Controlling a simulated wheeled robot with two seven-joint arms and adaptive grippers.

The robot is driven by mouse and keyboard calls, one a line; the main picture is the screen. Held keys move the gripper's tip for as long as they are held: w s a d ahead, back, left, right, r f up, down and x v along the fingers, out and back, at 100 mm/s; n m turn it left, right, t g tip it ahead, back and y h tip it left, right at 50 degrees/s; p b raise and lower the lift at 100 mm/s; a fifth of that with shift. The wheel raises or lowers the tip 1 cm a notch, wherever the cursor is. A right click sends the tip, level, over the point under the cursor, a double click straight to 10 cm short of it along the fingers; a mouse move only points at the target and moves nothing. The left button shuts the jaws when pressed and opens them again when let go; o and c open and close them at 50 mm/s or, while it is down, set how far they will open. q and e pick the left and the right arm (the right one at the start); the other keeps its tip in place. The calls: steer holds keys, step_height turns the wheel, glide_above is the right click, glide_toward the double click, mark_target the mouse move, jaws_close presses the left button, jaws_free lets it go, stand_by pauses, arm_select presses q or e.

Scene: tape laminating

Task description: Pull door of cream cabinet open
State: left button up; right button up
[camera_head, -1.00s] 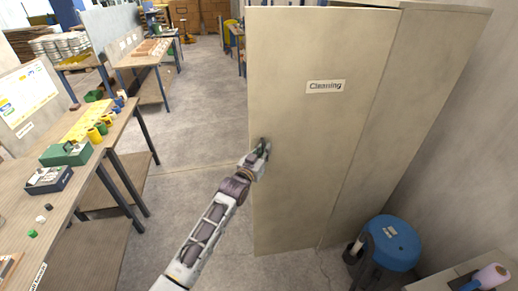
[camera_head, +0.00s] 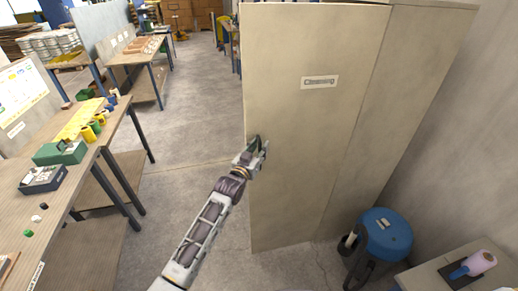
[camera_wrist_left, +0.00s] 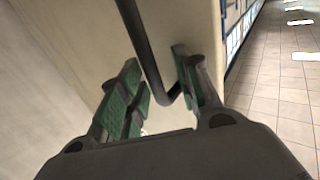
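The cream cabinet's door (camera_head: 310,130) carries a "Cleaning" label (camera_head: 319,82) and fills the middle of the head view. A dark gap shows along its top edge, so it looks ajar; how far I cannot tell. My left gripper (camera_head: 257,146) is at the door's left edge, about mid-height. In the left wrist view, the dark bar handle (camera_wrist_left: 146,45) passes between the green-padded fingers of my left gripper (camera_wrist_left: 160,95). The fingers stand apart around the handle with space beside it; contact is unclear. My right gripper is not in view.
A blue-topped vacuum or bin (camera_head: 386,234) stands on the floor right of the door. A small table (camera_head: 425,279) is at the bottom right. A workbench (camera_head: 75,190) with boxes and cups runs along the left. The floor between bench and cabinet is clear.

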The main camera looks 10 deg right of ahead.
arm_select(q)
steer(key=shift+d, duration=0.1)
steer(key=shift+s+d, duration=0.1)
steer(key=v, duration=1.2)
stand_by(0.5)
stand_by(0.5)
